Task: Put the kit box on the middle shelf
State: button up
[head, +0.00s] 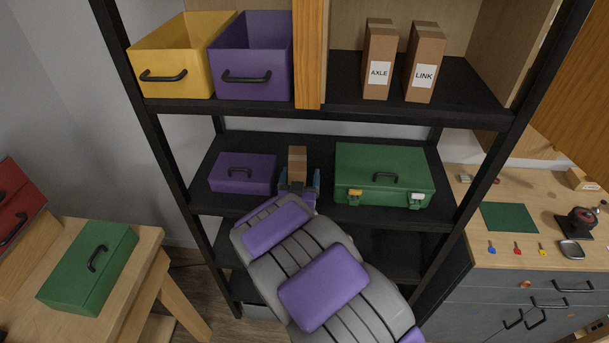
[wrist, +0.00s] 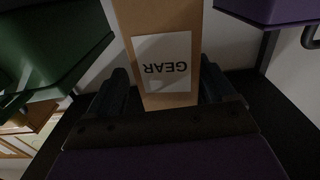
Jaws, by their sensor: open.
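The kit box, a tan cardboard box (head: 297,157) labelled GEAR, is at the middle shelf (head: 320,199), between a small purple case and a green case. In the wrist view the box (wrist: 160,20) has its white label upside down, and its far end runs out of the top of the picture. My gripper (head: 298,189) is open, with one finger on each side of the box. The fingers also show in the wrist view (wrist: 166,92). My gripper hides the box's lower part in the head view, so I cannot tell whether its base rests on the shelf.
The purple case (head: 242,173) is close on the left and the green case (head: 383,175) on the right. The upper shelf (head: 240,108) holds yellow and purple bins and the AXLE (head: 379,60) and LINK (head: 424,63) boxes. A bench (head: 146,240) stands left, a workbench (head: 500,182) right.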

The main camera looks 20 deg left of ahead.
jog(key=s, duration=0.3)
jog(key=s+a, duration=0.1)
jog(key=shift+s+f+p, duration=0.25)
jog(key=shift+s+p, duration=0.05)
jog(key=shift+p, duration=0.05)
jog(key=shift+d+p+v, duration=0.2)
jog(key=shift+p+v, duration=0.5)
jog(key=shift+v, duration=2.7)
jog(key=d+m+g+h, duration=0.1)
jog(key=d+m+g, duration=0.2)
jog(key=d+g, duration=0.6)
jog(key=s+d+r+g+h, duration=0.1)
jog(key=s+d+r+g, duration=0.2)
jog(key=s+d, duration=0.5)
jog(key=s+d+r+g+h, duration=0.1)
jog(key=s+d+r+g, duration=0.3)
jog(key=s+d, duration=0.5)
jog(key=s+d+r+g+h, duration=0.1)
jog(key=s+d+r+g, duration=0.2)
jog(key=s+d, duration=0.5)
jog(key=s, duration=0.5)
jog(key=shift+s+d+r, duration=0.3)
jog(key=shift+d, duration=0.1)
jog(key=shift+d, duration=0.1)
